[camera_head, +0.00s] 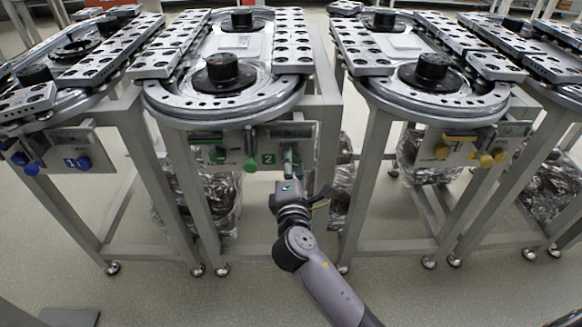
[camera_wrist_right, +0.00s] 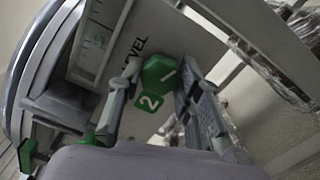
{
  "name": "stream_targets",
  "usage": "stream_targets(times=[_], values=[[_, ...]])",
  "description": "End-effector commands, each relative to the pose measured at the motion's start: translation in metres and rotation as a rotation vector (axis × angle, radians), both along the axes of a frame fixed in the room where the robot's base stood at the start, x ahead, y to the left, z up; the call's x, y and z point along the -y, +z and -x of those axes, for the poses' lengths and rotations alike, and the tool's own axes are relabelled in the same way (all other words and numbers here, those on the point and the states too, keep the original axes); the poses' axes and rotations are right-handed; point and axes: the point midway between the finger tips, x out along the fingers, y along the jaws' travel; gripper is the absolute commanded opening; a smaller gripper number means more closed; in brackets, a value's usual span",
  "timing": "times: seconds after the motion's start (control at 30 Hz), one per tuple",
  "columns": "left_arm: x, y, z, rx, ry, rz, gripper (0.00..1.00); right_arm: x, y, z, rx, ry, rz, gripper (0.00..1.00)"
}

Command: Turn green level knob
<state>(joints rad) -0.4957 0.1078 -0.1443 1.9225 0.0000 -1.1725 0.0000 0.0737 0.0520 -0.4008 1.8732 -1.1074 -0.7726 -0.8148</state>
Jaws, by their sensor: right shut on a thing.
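The green level knob (camera_wrist_right: 160,68) shows in the right wrist view beside the printed word LEVEL, between the two fingers of my right gripper (camera_wrist_right: 165,100). The right gripper is shut on it. In the head view my right gripper (camera_head: 291,160) is at the right part of the green-marked panel (camera_head: 228,146), and its fingers hide the level knob there. A green label (camera_head: 268,159) with a white 2 is just left of it. Another green knob (camera_head: 250,165) is left of the label. My left gripper is not in view.
Ring tracks with black cylinders (camera_head: 223,69) stand on grey frames (camera_head: 185,190). A yellow-knobbed panel (camera_head: 470,145) is at the right and a blue-knobbed panel (camera_head: 62,155) at the left. Plastic-wrapped bundles (camera_head: 425,160) are under the frames. The front floor (camera_head: 170,285) is mostly clear.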

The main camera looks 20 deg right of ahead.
Motion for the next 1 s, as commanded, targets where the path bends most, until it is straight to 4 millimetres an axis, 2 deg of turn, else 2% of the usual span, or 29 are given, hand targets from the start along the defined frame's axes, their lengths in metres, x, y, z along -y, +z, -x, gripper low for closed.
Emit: stream_targets(times=[0.3,0.87,0.9,1.0], values=[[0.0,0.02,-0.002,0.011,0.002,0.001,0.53,0.0,-0.002,0.0,0.033,-0.001,-0.124,0.04],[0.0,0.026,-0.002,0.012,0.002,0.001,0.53,0.0,-0.002,0.0,0.039,0.0,-0.149,0.04],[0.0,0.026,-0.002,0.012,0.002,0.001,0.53,0.0,-0.002,0.0,0.039,0.0,-0.149,0.34],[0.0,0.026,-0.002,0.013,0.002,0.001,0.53,0.0,-0.002,0.0,0.039,0.0,-0.149,0.41]])
